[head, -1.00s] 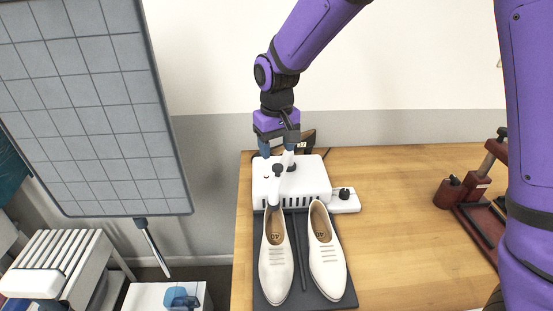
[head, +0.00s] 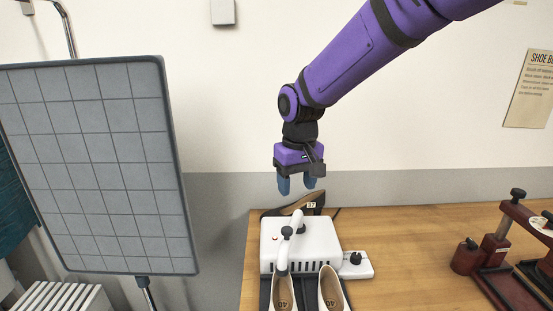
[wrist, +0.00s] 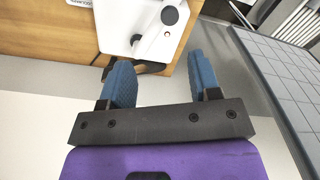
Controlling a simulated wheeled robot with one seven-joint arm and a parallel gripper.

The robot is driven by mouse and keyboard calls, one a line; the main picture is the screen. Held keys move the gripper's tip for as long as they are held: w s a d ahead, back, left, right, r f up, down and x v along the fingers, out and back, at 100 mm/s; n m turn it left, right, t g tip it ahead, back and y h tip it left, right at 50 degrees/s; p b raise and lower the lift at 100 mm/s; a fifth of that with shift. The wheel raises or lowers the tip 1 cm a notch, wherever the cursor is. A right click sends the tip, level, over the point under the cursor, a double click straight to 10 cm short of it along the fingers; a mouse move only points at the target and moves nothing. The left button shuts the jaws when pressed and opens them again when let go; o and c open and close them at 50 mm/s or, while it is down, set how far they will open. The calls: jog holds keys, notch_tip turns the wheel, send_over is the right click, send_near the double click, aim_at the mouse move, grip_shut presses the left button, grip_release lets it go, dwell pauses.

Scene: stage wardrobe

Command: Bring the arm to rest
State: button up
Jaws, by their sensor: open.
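My gripper (head: 297,186) hangs at the end of my purple arm, pointing down, in the air above the back of the wooden table. Its two blue fingers are apart with nothing between them, and the wrist view (wrist: 158,88) shows the same. Below it stands a white machine (head: 308,252) with an upright white tube and a black knob; it also shows in the wrist view (wrist: 150,22). A clear gap separates the fingers from the machine.
Two white shoes (head: 283,292) stand at the front of the machine. A dark shoe-shaped thing with a tag (head: 312,200) lies behind it. A dark red press (head: 494,255) is at the right. A grey gridded panel (head: 95,165) stands at the left. The table between is clear.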

jog(key=s+d+r+m+t, duration=0.1)
jog(key=s+d+r, duration=0.3)
jog(key=d+r, duration=0.35)
jog(key=s+d+r+m+t, duration=0.2)
jog(key=s+d, duration=0.6)
jog(key=s, duration=0.2)
jog(key=s+d+r+m+t, duration=0.1)
jog(key=s+d, duration=0.7)
jog(key=s, duration=0.2)
jog(key=shift+s+d+r+m+t, duration=0.35)
jog(key=shift+s+d+m+t, duration=0.05)
